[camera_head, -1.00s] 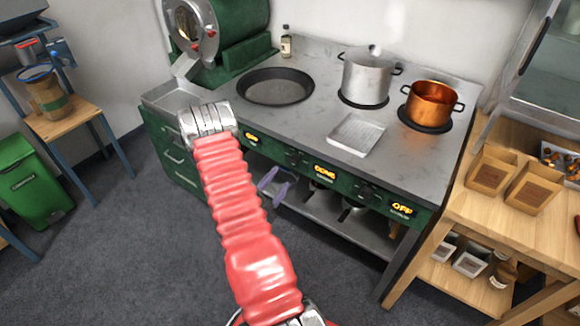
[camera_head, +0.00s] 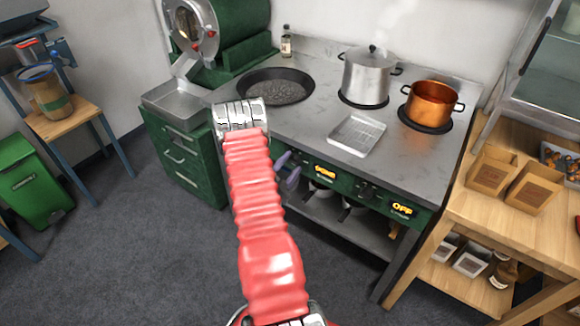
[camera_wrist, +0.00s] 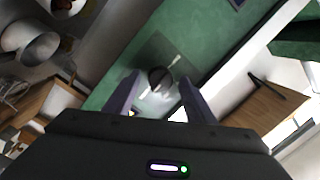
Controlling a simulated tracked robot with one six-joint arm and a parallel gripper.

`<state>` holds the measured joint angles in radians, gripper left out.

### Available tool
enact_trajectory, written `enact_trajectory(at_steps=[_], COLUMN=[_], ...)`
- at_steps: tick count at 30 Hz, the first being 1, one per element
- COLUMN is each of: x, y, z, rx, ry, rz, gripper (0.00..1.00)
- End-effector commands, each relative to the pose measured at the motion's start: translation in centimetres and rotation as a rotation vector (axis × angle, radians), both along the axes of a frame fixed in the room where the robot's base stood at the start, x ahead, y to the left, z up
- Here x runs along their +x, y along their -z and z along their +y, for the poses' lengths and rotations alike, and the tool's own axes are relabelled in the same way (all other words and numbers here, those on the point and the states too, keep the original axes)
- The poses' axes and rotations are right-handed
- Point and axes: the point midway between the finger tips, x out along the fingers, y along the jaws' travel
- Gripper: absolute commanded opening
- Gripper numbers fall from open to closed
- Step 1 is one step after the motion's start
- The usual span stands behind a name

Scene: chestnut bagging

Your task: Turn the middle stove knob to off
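The green front panel of the stove (camera_head: 345,180) carries lit yellow displays and knobs. The middle display (camera_head: 325,172) has text I cannot read surely; the right display (camera_head: 402,209) reads OFF. My gripper (camera_head: 289,170), with purple fingers, is at the panel just left of the middle display and hides the knob there. In the wrist view my gripper (camera_wrist: 160,98) is open, with one finger on each side of a dark round knob (camera_wrist: 160,78) on the green panel. A pale pointer mark rises from the knob to the upper right. Contact cannot be told.
On the stovetop stand a dark pan (camera_head: 276,86), a steel pot (camera_head: 367,75), a copper pot (camera_head: 432,104) and a metal tray (camera_head: 357,135). A wooden table (camera_head: 505,225) with paper bags is at the right. The floor before the stove is clear.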

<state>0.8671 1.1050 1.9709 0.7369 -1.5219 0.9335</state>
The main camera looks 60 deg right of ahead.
Motion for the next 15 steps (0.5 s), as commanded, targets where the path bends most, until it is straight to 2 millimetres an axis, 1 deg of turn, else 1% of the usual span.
enact_trajectory(at_steps=[1,2,15], x=[-0.01,-0.01,-0.04], y=[0.01,0.0,0.02], z=[0.01,0.01,0.02], rx=[0.0,0.0,0.001], ry=[0.0,0.0,0.001], rz=[0.0,0.0,0.0], gripper=[0.47,0.45,0.14])
